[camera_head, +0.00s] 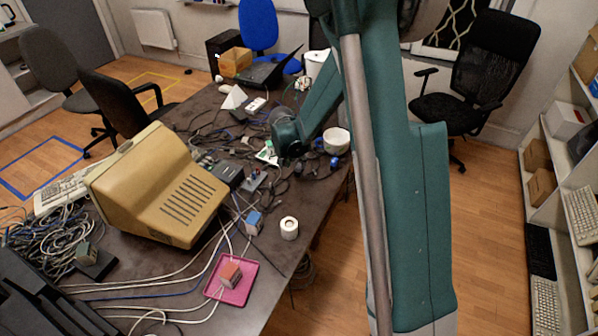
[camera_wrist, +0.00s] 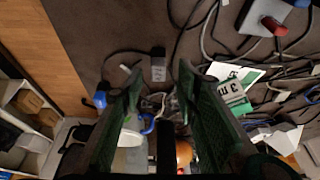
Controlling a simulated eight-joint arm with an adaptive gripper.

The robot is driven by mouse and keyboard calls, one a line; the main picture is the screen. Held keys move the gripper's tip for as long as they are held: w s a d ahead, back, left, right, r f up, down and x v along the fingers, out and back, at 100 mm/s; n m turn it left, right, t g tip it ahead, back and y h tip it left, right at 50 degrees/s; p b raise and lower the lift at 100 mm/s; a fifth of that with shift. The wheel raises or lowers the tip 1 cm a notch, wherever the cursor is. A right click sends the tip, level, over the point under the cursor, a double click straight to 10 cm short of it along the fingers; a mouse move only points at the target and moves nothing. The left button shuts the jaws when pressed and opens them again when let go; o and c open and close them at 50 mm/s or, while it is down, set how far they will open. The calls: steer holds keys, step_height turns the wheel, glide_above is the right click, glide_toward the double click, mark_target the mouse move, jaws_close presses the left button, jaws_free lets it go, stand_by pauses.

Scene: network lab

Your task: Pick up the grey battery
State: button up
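A small grey block that looks like the grey battery (camera_wrist: 158,70) lies on the dark table in the wrist view. It shows in the gap between the tips of my two green fingers, among cables. My gripper (camera_wrist: 159,83) is open, with a wide gap between its fingers, and nothing is held. I cannot tell how high the fingers are above the block. In the head view my gripper (camera_head: 289,150) is over the table's right part, and I cannot clearly make out the battery there.
Loose cables cover the dark table (camera_head: 275,262) around my gripper. A white bowl (camera_head: 336,140) stands close at the right edge. A green-and-white card (camera_wrist: 230,82) and a box with a red knob (camera_wrist: 270,22) lie nearby. A beige monitor (camera_head: 160,185) stands left.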

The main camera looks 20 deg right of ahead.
mark_target(299, 166)
steer(key=shift+f, duration=0.1)
steer(key=shift+b+x, duration=0.6)
steer(key=shift+x, duration=1.9)
steer(key=shift+d, duration=0.1)
steer(key=c, duration=1)
